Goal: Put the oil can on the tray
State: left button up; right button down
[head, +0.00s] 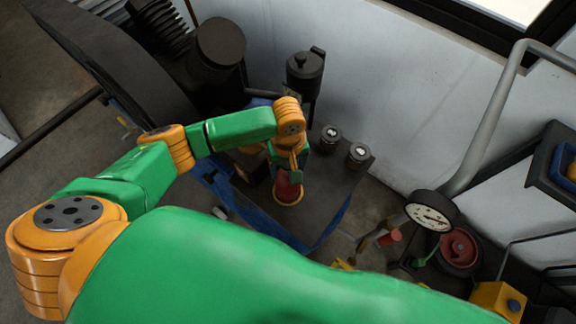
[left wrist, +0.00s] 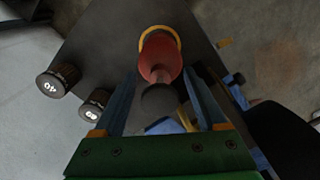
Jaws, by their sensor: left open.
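A red can with a narrowing neck and a dark rounded top, which looks like the oil can (left wrist: 160,57), stands on a dark bench top, with a yellow ring around its base. It also shows in the head view (head: 287,191), partly hidden by my gripper. My left gripper (left wrist: 158,82) is open, with one blue finger on each side of the neck and dark top. In the head view this gripper (head: 288,172) is just above the can. I cannot tell whether the fingers touch it. I cannot identify the tray with certainty. My right gripper is not in view.
A dark lidded pot (head: 304,73) stands behind. A pressure gauge (head: 431,211) and a blue-edged dark bin (head: 557,160) are at the right. Blue edging borders the bench.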

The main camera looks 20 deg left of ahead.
pick_arm(q)
notch_tip(320, 180, up, 12)
jog(key=shift+r+p, duration=0.15)
jog(key=shift+p, duration=0.35)
jog(key=s+d+f+m+t+h, duration=0.1)
jog(key=s+d+f+m+h, duration=0.3)
jog(key=d+f+m, duration=0.15)
jog(key=s+a+f+m+t+y, duration=0.3)
jog(key=s+a+f, duration=0.2)
jog(key=s+a, duration=0.45)
notch_tip(320, 180, down, 17)
jog(key=a+g, duration=0.2)
jog(key=a, duration=0.1)
jog(key=s+a+f+g+y, duration=0.1)
jog(key=s+f, duration=0.9)
jog(key=s, duration=0.3)
jog(key=shift+a+m, duration=0.35)
jog(key=shift+a, duration=0.05)
